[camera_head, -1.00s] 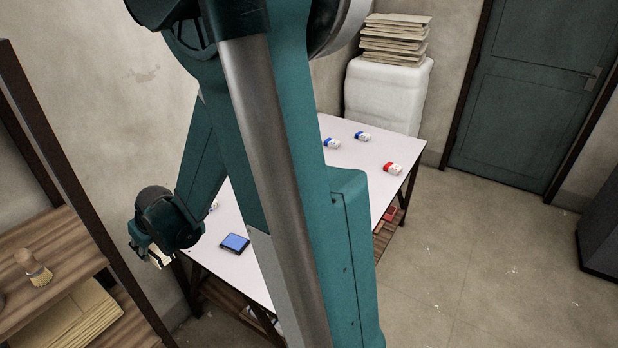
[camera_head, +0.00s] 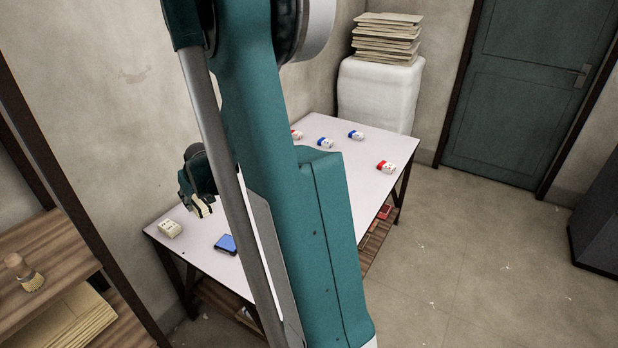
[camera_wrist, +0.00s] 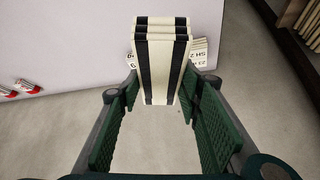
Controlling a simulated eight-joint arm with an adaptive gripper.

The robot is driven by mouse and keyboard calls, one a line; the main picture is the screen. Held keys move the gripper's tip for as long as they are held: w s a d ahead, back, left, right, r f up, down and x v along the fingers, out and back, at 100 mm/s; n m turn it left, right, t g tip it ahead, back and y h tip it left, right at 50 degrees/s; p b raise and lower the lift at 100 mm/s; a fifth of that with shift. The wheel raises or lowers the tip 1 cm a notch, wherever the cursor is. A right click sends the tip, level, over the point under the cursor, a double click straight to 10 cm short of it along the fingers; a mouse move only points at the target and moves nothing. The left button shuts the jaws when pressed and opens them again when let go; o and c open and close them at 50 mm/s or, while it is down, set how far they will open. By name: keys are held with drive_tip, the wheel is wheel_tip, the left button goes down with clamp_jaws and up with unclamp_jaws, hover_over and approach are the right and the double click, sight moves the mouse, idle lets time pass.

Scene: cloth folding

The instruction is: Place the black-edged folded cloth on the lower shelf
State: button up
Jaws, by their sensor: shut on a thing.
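My gripper (camera_wrist: 160,95) is shut on a cream folded cloth with black bands (camera_wrist: 162,75). The cloth stands out beyond the fingertips, and several layers show at its far end. In the head view my gripper (camera_head: 201,203) is above the left part of the white table (camera_head: 290,170), with a cream end of the cloth (camera_head: 203,209) showing below it. Slatted boards (camera_head: 373,240) form a low shelf under the table. A wooden shelf unit (camera_head: 45,248) stands at the left, with a lower board partly hidden by a cream stack (camera_head: 75,318).
A cream packet with dark print (camera_head: 170,229) and a blue folded item (camera_head: 226,244) lie on the table, with several red-white and blue-white bundles (camera_head: 386,167) farther right. A brush (camera_head: 28,278) stands on the shelf unit. Dark table legs (camera_head: 404,192) flank the low shelf.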

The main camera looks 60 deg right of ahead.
drive_tip(key=s+d+m+g+h, duration=0.1)
drive_tip(key=s+d+m, duration=0.15)
drive_tip(key=d, duration=1.25)
drive_tip(key=s+d+m+h, duration=0.1)
drive_tip(key=s+d, duration=0.3)
drive_tip(key=d, duration=1)
drive_tip(key=s+d+m, duration=0.1)
drive_tip(key=s+d, duration=0.4)
drive_tip(key=d, duration=0.4)
drive_tip(key=s+d+m, duration=0.1)
drive_tip(key=s+d, duration=0.5)
drive_tip(key=d, duration=0.4)
drive_tip(key=shift+g+h, duration=0.4)
drive_tip(key=f, duration=0.5)
drive_tip(key=shift+w+a+f, duration=0.15)
drive_tip(key=shift+a+f, duration=0.1)
drive_tip(key=shift+a, duration=0.05)
drive_tip(key=shift+f, duration=0.15)
drive_tip(key=shift+f+b, duration=0.9)
drive_tip(key=shift+f, duration=2.1)
drive_tip(key=shift+f+b, duration=0.5)
drive_tip(key=shift+f, duration=1.35)
